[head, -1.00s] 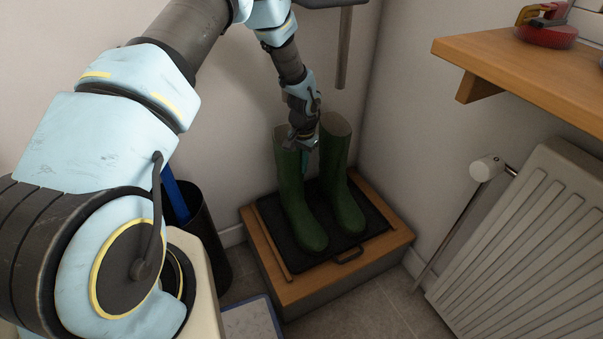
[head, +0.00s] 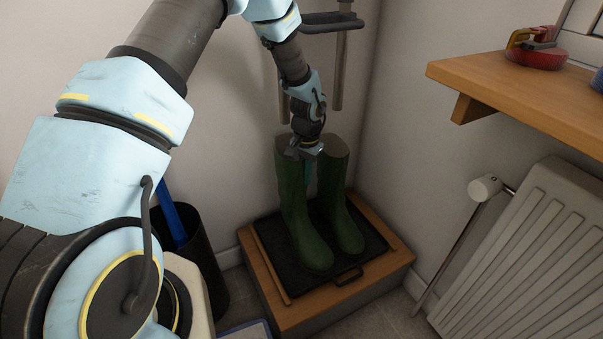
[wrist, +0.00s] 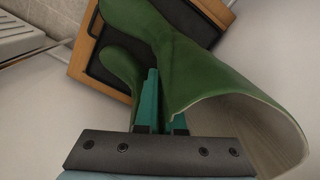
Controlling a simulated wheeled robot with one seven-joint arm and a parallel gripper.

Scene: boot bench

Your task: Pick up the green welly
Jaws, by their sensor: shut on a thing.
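Two green wellies stand side by side on a black boot tray (head: 375,240). My gripper (head: 305,158) is at the top of the left green welly (head: 293,205), on its side facing the other boot. In the wrist view, the teal fingers (wrist: 163,95) are shut on the upper shaft wall of this near welly (wrist: 205,70), whose open top faces right. The right green welly (head: 335,200) is behind the fingers in the wrist view (wrist: 122,68). The held welly looks nearly upright; I cannot tell whether its sole touches the tray.
The tray lies on a low wooden bench (head: 290,312) in the corner. A wooden shelf (head: 520,85) with a red object (head: 537,50) and a white radiator (head: 525,265) are on the right. A dark bin (head: 205,255) stands left of the bench.

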